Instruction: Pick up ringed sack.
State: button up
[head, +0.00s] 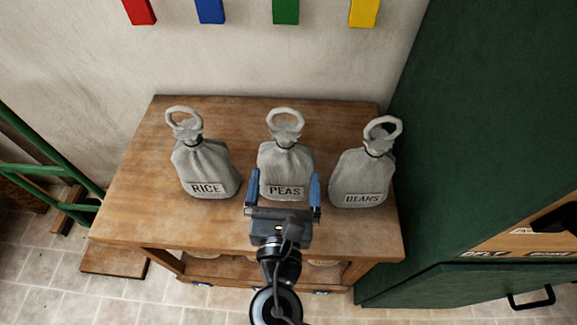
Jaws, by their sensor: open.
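Three grey sacks stand in a row on a wooden table (130,215), each with a pale ring at its top. The left sack (203,167) is marked RICE, the middle sack (286,164) PEAS and the right sack (364,176) BEANS. My gripper (284,180) is open, with its two blue fingers pointing toward the PEAS sack. In this view the fingers lie at either side of its lower front. I cannot tell whether they touch it. The gripper hides a little of the sack's bottom.
A green cabinet (468,130) stands close on the right, with an open lower part and black handle. A green metal frame (35,165) is at the left. Red, blue, green and yellow strips hang on the wall behind. Table space is free around the sacks.

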aim_at(285, 156)
jog(key=shift+w+a+r, duration=0.25)
jog(key=shift+a+r, duration=0.1)
jog(key=shift+w, duration=0.4)
jog(key=shift+w+d+p, duration=0.2)
jog(key=shift+w+p, duration=0.05)
jog(key=shift+w, duration=1.45)
jog(key=shift+w+d+p, duration=0.15)
jog(key=shift+w+p, duration=0.1)
jog(key=shift+w, duration=1.4)
jog(key=c, duration=1.8)
jog(key=shift+r, duration=0.15)
